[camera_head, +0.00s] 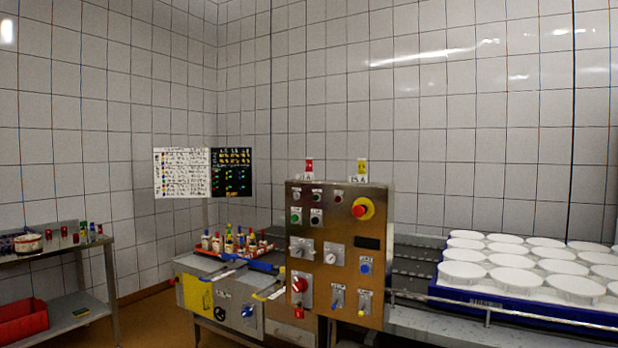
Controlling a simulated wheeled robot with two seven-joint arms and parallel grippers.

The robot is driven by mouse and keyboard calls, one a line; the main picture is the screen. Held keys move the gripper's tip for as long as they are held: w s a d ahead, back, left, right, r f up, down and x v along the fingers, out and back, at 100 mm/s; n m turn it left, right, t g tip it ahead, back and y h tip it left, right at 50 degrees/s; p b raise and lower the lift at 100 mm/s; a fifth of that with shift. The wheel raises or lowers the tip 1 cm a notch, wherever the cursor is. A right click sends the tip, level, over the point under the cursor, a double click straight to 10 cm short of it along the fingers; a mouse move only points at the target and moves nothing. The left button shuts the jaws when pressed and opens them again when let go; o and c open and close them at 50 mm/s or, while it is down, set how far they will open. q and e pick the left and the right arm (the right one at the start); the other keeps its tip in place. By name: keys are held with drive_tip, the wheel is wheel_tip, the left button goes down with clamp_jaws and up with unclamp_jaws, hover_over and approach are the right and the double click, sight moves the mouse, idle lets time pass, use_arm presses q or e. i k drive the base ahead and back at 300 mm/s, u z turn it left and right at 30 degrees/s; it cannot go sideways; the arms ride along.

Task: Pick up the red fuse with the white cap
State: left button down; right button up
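A group of small upright fuse-like pieces (230,241) stands in a red-edged tray on the low steel cabinet, left of the control panel. They are red, white, yellow, green and dark. Some near the tray's left end look red with pale tops, but they are too small to tell cap from body. More small red pieces (65,234) stand on the left shelf table, beside green and blue ones. A red piece (309,166) and a yellow one (362,167) stand above labels on top of the panel. Neither of my grippers is in view.
The steel control panel (337,215) has knobs and a red stop button. Blue-handled tools (265,267) lie at the cabinet's front edge. White round moulds (515,276) fill a blue tray at right. A red bin (22,318) sits on the lower left shelf. Charts hang behind.

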sight(308, 164)
drive_tip(key=u, duration=0.85)
drive_tip(key=i, duration=0.65)
drive_tip(key=u, duration=0.55)
drive_tip(key=i, duration=1.4)
drive_tip(key=z, duration=1.05)
drive_tip(key=i, duration=0.9)
drive_tip(key=z, duration=0.9)
